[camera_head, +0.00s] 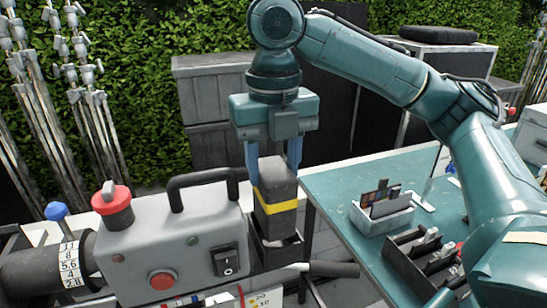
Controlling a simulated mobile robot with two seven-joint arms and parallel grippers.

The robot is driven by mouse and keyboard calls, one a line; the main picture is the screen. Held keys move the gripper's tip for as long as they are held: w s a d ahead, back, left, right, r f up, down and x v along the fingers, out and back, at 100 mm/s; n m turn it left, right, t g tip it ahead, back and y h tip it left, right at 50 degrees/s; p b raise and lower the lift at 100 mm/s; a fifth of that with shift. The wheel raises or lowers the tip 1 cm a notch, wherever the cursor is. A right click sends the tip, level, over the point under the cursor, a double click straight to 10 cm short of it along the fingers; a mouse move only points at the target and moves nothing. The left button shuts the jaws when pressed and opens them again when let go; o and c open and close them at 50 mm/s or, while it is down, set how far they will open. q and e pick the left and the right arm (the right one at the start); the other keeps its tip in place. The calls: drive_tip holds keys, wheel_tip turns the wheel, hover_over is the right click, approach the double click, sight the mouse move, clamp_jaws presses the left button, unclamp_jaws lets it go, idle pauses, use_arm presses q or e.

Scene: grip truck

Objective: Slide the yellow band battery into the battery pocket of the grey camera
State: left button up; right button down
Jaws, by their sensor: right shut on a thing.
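The grey camera (165,245) stands at the lower left, with a black handle on top, a red knob, a red button and a black rocker switch. The battery pocket (275,254) is a dark open-topped holder at the camera's right side. My right gripper (273,168) comes from above and is shut on the yellow band battery (277,190). The battery is dark with a yellow stripe and stands nearly upright. Its lower end is at or just inside the pocket's mouth; how deep it sits I cannot tell. My left gripper is not in view.
A teal table (345,185) at the right holds a grey box of small cards (382,215) and a dark divided tray (425,262). Grey cases (210,100) stand behind. A black rod (335,269) sticks out right below the pocket. Metal stands are at the far left.

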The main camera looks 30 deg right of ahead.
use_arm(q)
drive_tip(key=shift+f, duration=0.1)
use_arm(e)
drive_tip(key=shift+f, duration=0.25)
idle(0.3)
use_arm(q)
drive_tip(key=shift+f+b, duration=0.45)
drive_tip(key=shift+b, duration=0.05)
use_arm(e)
drive_tip(key=shift+f, duration=1.85)
drive_tip(key=c, duration=0.7)
unclamp_jaws()
drive_tip(key=shift+o, duration=0.2)
drive_tip(key=shift+f, duration=0.1)
wheel_tip(320, 180, up, 6)
drive_tip(key=shift+r+p, duration=0.1)
drive_tip(key=shift+p, duration=0.4)
wheel_tip(320, 180, up, 6)
drive_tip(key=shift+f, duration=0.15)
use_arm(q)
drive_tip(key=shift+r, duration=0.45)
use_arm(e)
drive_tip(key=shift+r, duration=0.65)
